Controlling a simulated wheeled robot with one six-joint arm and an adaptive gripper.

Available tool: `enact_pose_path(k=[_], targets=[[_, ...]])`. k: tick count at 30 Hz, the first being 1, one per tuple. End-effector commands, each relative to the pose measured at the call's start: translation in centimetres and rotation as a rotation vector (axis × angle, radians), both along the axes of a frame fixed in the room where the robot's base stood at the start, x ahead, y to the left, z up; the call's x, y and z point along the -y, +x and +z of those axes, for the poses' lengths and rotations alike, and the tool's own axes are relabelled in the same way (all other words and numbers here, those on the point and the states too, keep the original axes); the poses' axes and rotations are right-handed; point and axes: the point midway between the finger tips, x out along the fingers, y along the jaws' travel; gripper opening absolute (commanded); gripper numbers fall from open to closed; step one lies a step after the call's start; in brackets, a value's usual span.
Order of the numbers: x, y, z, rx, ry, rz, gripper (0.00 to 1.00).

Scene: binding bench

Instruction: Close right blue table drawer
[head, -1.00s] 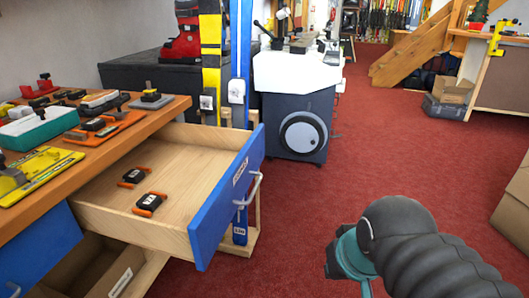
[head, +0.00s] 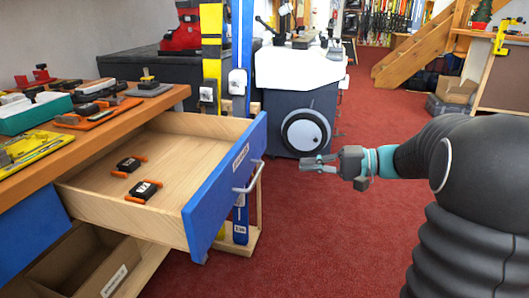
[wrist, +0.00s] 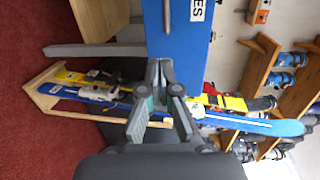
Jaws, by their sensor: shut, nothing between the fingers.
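The right blue table drawer (head: 228,186) stands pulled out from the wooden bench in the head view. Its blue front has a silver handle (head: 250,178) and a label. Two small black and orange parts (head: 143,190) lie inside it. My gripper (head: 318,164) is shut and empty, in the air to the right of the drawer front, apart from the handle.
The wooden bench (head: 165,98) carries several tools and boxes. Upright skis (head: 240,80) in a wooden stand (head: 240,243) are just behind the drawer front. A dark cabinet (head: 300,115) with a white top stands further back. Red carpet floor is free at the right.

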Motion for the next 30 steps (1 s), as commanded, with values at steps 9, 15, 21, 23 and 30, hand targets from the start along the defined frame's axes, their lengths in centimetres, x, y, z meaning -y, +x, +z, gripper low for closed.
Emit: enact_pose_path(k=[9, 15, 21, 23, 30], targets=[[3.1, 3.3, 0.1, 0.079, 0.143, -0.060, 0.00], [0.7, 4.0, 0.1, 0.079, 0.143, -0.058, 0.00], [-2.9, 5.3, 0.1, 0.078, 0.143, -0.057, 0.00], [-3.9, 5.7, 0.1, 0.078, 0.142, -0.057, 0.00], [-7.7, 7.0, 0.2, 0.078, 0.142, -0.058, 0.00]])
